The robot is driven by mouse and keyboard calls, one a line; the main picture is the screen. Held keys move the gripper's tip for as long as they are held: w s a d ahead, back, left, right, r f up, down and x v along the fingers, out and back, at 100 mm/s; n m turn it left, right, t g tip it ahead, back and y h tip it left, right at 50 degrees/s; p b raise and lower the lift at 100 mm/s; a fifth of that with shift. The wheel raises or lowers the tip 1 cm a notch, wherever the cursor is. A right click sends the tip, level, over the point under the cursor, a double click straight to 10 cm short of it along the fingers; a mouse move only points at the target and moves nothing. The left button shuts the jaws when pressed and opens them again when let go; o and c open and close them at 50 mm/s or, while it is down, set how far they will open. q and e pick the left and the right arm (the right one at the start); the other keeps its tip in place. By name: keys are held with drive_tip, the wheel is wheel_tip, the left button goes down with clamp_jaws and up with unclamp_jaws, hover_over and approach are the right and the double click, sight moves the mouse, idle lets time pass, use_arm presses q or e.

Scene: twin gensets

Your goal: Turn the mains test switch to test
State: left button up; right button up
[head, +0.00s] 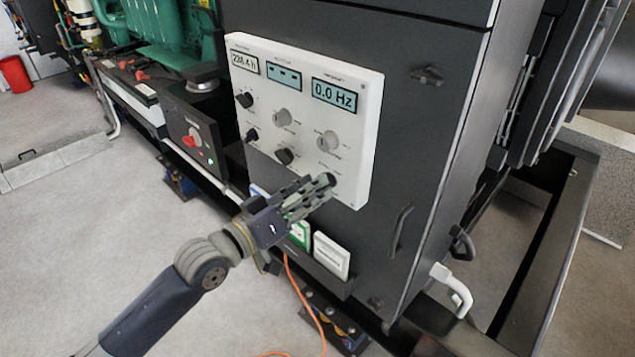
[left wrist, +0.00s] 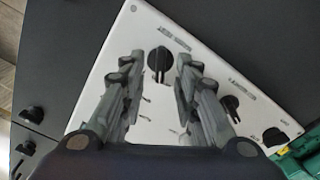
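The white control panel (head: 262,85) is on the dark cabinet, with small displays along its top and black and grey rotary knobs below. My left gripper (head: 325,186) is at the panel's lower right corner and covers part of it. In the left wrist view the fingers of my gripper (left wrist: 155,85) are apart, with a black rotary knob (left wrist: 158,62) showing between and beyond them. The knob's bar points down in that picture. I cannot tell whether the fingers touch it.
Another black knob (head: 284,156) is to the left on the panel's lower row. White and green cards (head: 331,255) are in a holder below the panel. A door handle (head: 400,230) is on the cabinet at right. An orange cable (head: 300,290) hangs below.

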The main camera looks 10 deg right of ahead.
use_arm(q)
drive_tip(key=shift+x, duration=1.1)
clamp_jaws()
drive_tip(key=shift+m, duration=0.3)
drive_tip(key=m, duration=1.1)
drive_tip(key=shift+s+r, duration=0.1)
drive_tip(key=shift+s, duration=0.05)
drive_tip(key=shift+m, duration=0.4)
unclamp_jaws()
drive_tip(key=shift+d, duration=0.1)
